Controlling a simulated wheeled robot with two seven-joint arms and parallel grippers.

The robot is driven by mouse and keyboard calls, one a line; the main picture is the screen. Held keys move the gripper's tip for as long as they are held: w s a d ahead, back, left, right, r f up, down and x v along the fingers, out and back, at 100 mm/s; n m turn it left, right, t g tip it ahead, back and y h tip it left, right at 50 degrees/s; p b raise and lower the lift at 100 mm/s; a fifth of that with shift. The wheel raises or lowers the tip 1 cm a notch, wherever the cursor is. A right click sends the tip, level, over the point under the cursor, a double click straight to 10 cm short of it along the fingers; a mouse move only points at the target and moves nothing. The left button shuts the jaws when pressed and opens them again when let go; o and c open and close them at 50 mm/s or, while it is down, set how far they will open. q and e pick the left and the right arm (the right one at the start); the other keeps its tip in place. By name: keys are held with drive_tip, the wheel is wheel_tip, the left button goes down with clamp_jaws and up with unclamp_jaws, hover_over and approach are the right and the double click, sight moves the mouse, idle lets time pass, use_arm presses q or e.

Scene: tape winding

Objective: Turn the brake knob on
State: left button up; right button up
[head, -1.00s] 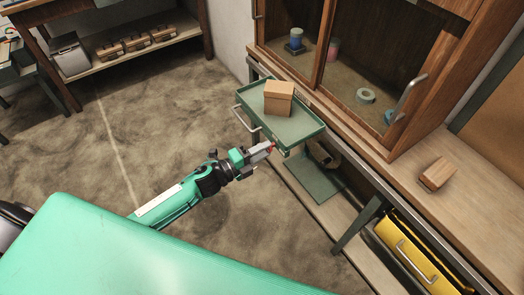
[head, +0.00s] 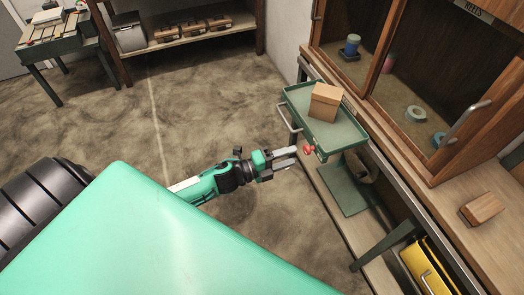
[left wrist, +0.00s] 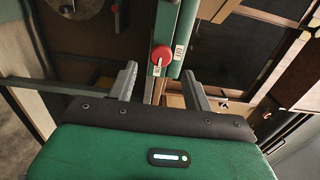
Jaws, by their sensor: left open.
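The brake knob (head: 308,150) is a small red knob at the near corner of a green tray cart (head: 345,140). In the left wrist view the red knob (left wrist: 162,54) shows as a round cap with a white pointer, beside small white labels (left wrist: 179,51). My left gripper (head: 291,157) is open and empty, just left of the knob and apart from it. In the left wrist view its two fingers (left wrist: 160,83) stand either side of the knob's line. My right gripper is not in view.
A cardboard box (head: 324,102) sits on the tray. A wooden cabinet (head: 385,60) with reels stands behind it. A wooden block (head: 482,209) lies on the bench at right, above a yellow drawer (head: 428,266). The floor (head: 225,75) at left is clear.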

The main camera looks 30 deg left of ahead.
use_arm(q)
drive_tip(key=b+v, duration=0.1)
drive_tip(key=v, duration=0.8)
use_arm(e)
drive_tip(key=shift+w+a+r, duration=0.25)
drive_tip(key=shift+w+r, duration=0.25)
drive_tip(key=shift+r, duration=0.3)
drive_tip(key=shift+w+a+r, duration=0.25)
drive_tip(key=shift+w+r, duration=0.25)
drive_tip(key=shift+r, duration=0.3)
use_arm(q)
drive_tip(key=shift+s+a, duration=0.1)
drive_tip(key=shift+s, duration=0.05)
